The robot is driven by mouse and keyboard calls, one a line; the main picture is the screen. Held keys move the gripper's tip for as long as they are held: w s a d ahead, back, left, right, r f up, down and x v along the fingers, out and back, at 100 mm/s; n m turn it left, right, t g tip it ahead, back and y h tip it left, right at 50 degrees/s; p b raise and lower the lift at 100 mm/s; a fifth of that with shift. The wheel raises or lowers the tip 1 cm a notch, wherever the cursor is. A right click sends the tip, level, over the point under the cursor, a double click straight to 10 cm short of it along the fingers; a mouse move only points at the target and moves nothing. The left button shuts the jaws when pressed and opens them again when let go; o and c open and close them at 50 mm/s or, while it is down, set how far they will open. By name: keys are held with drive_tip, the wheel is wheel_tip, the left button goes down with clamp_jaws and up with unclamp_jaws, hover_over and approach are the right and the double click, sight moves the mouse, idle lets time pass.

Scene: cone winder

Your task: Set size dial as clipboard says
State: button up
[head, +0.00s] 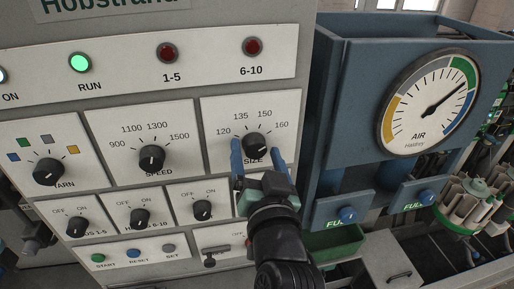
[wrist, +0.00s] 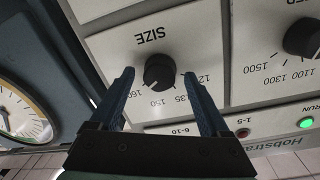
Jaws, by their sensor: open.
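The size dial (head: 257,145) is a black round knob on a white plate marked 120, 135, 150 and 160, on the upper right of the grey panel. My gripper (head: 256,150) is open in front of it, with one blue finger on each side of the knob. In the wrist view the size dial (wrist: 160,72) appears upside down between the fingertips of my gripper (wrist: 158,76). Gaps show on both sides of the knob. I cannot clearly read which mark its pointer faces. No clipboard shows in either view.
The speed dial (head: 151,157) and the yarn dial (head: 48,171) are to the left. Smaller off-on switches (head: 202,210) are below. The green run lamp (head: 80,63) is lit. A blue cabinet with an air gauge (head: 428,102) stands close on the right.

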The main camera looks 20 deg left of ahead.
clamp_jaws()
idle(0.5)
drive_tip(key=shift+f+n+b, duration=0.1)
drive_tip(key=shift+n+b, duration=0.2)
drive_tip(key=shift+b, duration=0.2)
drive_tip(key=n+b, duration=0.2)
drive_tip(key=b, duration=0.1)
drive_tip(key=shift+f+n, duration=0.15)
drive_tip(key=shift+n, duration=0.15)
drive_tip(key=n+b, duration=0.3)
drive_tip(key=b, duration=0.1)
drive_tip(key=shift+n+y+b, duration=0.3)
drive_tip(key=shift+n+b, duration=0.1)
drive_tip(key=shift+n, duration=0.4)
drive_tip(key=shift+r, duration=0.2)
